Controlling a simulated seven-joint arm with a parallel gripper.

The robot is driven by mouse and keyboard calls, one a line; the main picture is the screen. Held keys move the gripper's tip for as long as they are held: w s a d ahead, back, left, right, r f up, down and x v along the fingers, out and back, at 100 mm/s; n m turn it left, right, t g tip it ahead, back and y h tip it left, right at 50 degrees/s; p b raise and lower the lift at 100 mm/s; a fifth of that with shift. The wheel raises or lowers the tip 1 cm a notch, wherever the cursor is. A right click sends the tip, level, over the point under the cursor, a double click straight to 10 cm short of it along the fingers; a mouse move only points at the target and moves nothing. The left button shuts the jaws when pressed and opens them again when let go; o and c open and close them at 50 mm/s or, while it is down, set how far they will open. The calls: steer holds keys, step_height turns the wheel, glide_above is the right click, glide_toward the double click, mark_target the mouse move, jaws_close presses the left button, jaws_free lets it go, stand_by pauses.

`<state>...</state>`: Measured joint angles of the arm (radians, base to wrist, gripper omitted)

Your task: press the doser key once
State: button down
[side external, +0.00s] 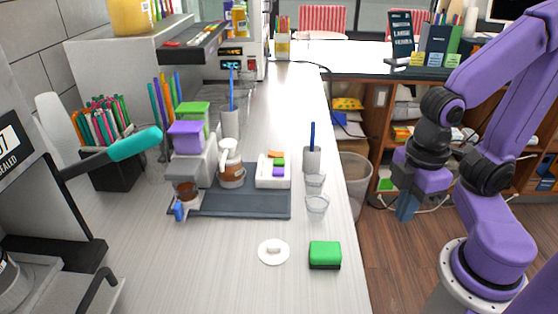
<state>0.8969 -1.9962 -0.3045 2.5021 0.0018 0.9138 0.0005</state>
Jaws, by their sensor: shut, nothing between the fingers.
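A grey machine (194,169) with a purple box-shaped top (187,135) stands at the left end of a dark mat (242,205); it looks like the doser. A small blue part (179,210) sits low at its front, beside a brown cup (187,189). I cannot tell whether this blue part is the doser key. My gripper (406,212) is shut and empty, pointing down off the right side of the counter, far from the machine and touching nothing.
A white jug (230,170) and a white tray (273,171) with coloured blocks are on the mat. Clear cups (317,206) stand right of it. A white disc (273,251) and green sponge (325,253) lie in front. A teal-handled lever (135,144) reaches in from the left.

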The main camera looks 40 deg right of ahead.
stand_by(0.9)
step_height(320, 180, up, 6)
steer(key=r+m+t+y, duration=0.1)
steer(key=m+t+y, duration=0.2)
steer(key=m+t, duration=0.95)
glide_above(283, 161)
steer(key=m+g, duration=0.2)
steer(key=m, duration=0.1)
steer(key=m+g, duration=0.2)
steer(key=shift+f, duration=0.25)
steer(key=shift+f, duration=0.1)
steer(key=shift+f, duration=4.35)
steer(key=shift+f, duration=0.1)
